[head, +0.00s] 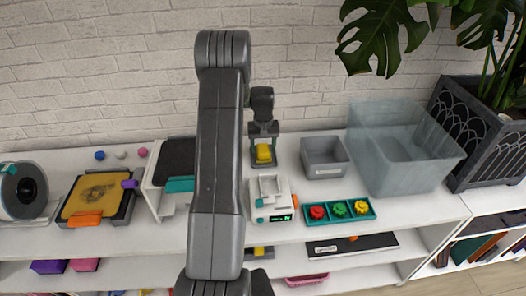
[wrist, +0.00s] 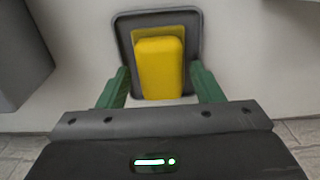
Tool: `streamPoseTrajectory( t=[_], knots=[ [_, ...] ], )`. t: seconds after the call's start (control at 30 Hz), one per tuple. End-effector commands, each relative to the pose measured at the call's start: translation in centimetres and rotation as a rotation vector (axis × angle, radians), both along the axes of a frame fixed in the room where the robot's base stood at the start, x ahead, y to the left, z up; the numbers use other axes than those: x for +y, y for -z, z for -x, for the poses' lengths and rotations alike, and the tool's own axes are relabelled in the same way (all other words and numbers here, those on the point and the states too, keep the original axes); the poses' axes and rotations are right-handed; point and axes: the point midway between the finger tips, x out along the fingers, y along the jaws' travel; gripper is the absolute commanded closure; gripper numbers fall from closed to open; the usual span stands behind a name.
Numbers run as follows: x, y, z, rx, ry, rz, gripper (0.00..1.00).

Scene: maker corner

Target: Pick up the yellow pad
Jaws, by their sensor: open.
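The yellow pad (wrist: 160,68) is a rounded yellow block resting on a dark square tray (wrist: 125,40) with a yellow patch under it. In the head view the pad (head: 263,153) is at the back of the white shelf top, just right of my arm. My gripper (wrist: 160,88) is open. Its two green fingers stand on the left and right of the pad's near end, with a gap visible on each side. In the head view my gripper (head: 263,131) is above and behind the pad. Contact with the pad cannot be seen.
A grey open bin (head: 325,157) and a large clear tub (head: 400,150) stand to the right. A white device (head: 271,197) and a teal tray of colored knobs (head: 340,211) are in front. A white stand (head: 160,195) is left of my arm. The brick wall is close behind.

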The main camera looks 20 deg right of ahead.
Motion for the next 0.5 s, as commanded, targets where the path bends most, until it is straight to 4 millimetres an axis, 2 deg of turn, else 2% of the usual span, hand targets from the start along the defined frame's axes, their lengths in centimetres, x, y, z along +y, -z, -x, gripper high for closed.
streamPoseTrajectory(
  t=[0.1,0.2,0.43,0.5],
  knots=[
    [0.0,1.5,0.0,0.003,0.0,-0.001,0.4],
    [0.0,2.1,0.0,0.0,0.0,0.0,0.4],
    [0.0,2.4,-0.1,-0.001,-0.001,0.0,0.4],
    [0.0,2.4,-0.1,-0.001,0.0,0.0,0.52]
  ],
)
